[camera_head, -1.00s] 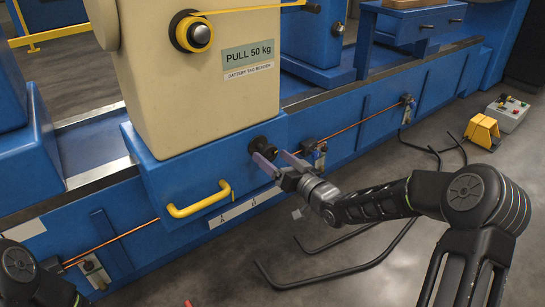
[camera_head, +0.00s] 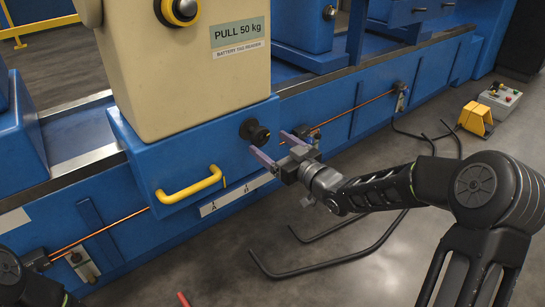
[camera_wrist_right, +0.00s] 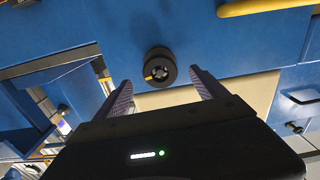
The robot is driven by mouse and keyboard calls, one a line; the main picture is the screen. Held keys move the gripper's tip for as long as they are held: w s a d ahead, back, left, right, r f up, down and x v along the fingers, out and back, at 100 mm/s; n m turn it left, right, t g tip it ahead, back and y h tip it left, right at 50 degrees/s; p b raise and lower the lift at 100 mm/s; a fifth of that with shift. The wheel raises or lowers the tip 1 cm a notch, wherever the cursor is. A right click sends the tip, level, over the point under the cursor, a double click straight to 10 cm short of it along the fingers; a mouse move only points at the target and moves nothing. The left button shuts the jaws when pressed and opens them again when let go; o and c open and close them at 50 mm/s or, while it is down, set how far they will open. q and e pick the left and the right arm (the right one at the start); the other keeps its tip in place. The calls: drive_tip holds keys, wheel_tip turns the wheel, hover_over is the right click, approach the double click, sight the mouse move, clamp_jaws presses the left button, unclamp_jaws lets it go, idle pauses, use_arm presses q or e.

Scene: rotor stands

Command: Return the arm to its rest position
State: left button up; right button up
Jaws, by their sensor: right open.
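My right gripper (camera_head: 275,148) is open and empty in the head view, just right of and in front of a black round knob (camera_head: 255,132) on the blue stand. In the right wrist view the two fingers of the right gripper (camera_wrist_right: 160,90) stand apart, with the black knob (camera_wrist_right: 160,66) beyond them and nothing between the tips. My right arm (camera_head: 400,188) reaches in from the right. Part of my left arm (camera_head: 18,280) shows at the lower left corner; its gripper is out of view.
The cream stand (camera_head: 185,75) on its blue base bears a yellow handle (camera_head: 188,190). Black bent bars (camera_head: 340,260) lie on the grey floor below my right arm. A yellow pedal guard (camera_head: 476,120) and a grey control box (camera_head: 499,101) are at the right.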

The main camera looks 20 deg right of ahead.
sight(262, 138)
drive_tip(key=shift+n, duration=1.1)
drive_tip(key=shift+a+n+p, duration=0.1)
drive_tip(key=shift+n+p, duration=0.2)
drive_tip(key=shift+n, duration=1.9)
use_arm(q)
drive_tip(key=shift+w+f, duration=0.1)
drive_tip(key=shift+f, duration=0.5)
use_arm(e)
drive_tip(key=n, duration=0.5)
drive_tip(key=shift+w, duration=0.1)
drive_tip(key=shift+x, duration=1.65)
drive_tip(key=shift+c, duration=0.3)
